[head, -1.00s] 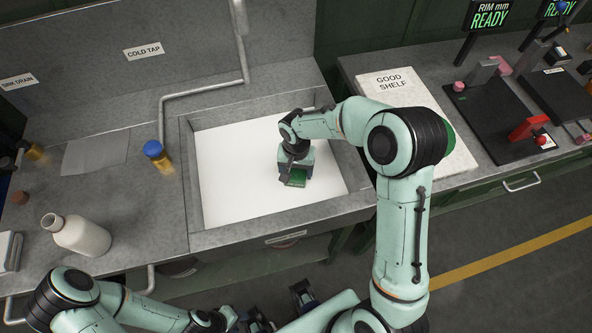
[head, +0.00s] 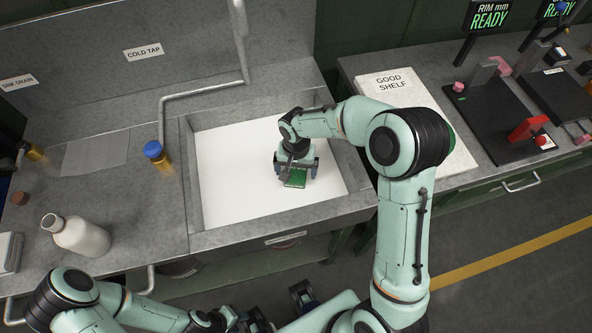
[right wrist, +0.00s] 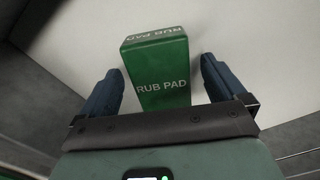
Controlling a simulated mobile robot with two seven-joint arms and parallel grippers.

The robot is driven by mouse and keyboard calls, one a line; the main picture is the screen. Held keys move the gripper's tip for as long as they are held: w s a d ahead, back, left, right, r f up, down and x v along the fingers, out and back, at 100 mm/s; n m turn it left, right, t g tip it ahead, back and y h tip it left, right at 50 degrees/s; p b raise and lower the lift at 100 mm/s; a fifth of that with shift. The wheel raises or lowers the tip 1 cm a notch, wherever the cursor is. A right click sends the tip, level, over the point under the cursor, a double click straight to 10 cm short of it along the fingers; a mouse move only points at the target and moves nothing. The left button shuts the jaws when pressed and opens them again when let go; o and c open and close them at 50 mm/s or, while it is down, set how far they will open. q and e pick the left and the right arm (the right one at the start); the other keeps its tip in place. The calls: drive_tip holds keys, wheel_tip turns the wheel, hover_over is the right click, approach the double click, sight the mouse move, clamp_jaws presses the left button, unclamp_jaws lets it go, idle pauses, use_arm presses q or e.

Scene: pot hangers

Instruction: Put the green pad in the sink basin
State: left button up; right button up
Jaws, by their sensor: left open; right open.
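The green pad (head: 296,179), marked RUB PAD, is inside the sink basin (head: 225,190), over its white floor. In the right wrist view the pad (right wrist: 158,72) stands between the two blue fingers of my right gripper (right wrist: 160,85), with a gap on each side. My right gripper (head: 298,170) is open around the pad, low in the basin. My left gripper (head: 248,320) is open and empty at the bottom edge, outside the sink.
The tap pipe (head: 205,90) reaches along the basin's back. The good shelf (head: 398,95) and dark fixtures (head: 492,120) lie to the right.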

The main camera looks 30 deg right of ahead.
sight(296, 171)
wheel_tip(296, 171, up, 11)
drive_tip(key=shift+p, duration=0.4)
drive_tip(key=shift+f, duration=0.15)
